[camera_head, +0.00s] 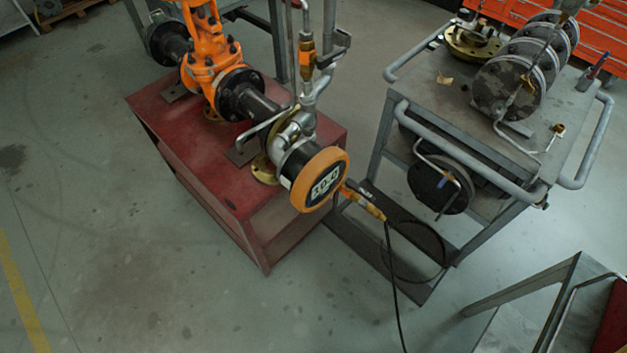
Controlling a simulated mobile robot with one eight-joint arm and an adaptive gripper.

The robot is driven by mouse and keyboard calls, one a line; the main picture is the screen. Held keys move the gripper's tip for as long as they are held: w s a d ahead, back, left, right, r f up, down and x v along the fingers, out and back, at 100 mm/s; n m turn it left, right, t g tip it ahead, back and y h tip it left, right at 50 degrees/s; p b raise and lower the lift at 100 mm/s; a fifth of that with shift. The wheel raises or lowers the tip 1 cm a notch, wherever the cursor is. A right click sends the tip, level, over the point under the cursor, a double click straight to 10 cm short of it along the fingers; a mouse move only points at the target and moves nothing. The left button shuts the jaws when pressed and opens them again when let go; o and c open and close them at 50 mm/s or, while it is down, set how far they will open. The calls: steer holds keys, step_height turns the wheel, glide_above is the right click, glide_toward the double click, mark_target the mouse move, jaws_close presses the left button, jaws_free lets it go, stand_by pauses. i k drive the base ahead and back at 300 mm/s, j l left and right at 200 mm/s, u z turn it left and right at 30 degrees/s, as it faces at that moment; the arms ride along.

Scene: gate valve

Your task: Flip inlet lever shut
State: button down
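An orange gate valve (209,58) with black flanges stands on a red steel stand at upper left. Its pipe runs toward the lower right and ends in an orange-rimmed round cap (321,180) with white lettering. A thin vertical pipe rises by that end, with a brass-orange fitting (306,58) and a small grey handle (333,58) beside it. A hose fitting (364,201) with orange and black parts sits right of the cap. I cannot tell for sure which part is the inlet lever, nor its position. My gripper is not in view.
The red stand (190,160) has open floor to its left and front. A grey cart (450,90) with flanges and discs stands at right. A black hose (395,290) hangs to the floor between them. A grey frame (560,290) stands at lower right.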

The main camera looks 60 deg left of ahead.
mark_target(351, 183)
steer(key=u, duration=1.9)
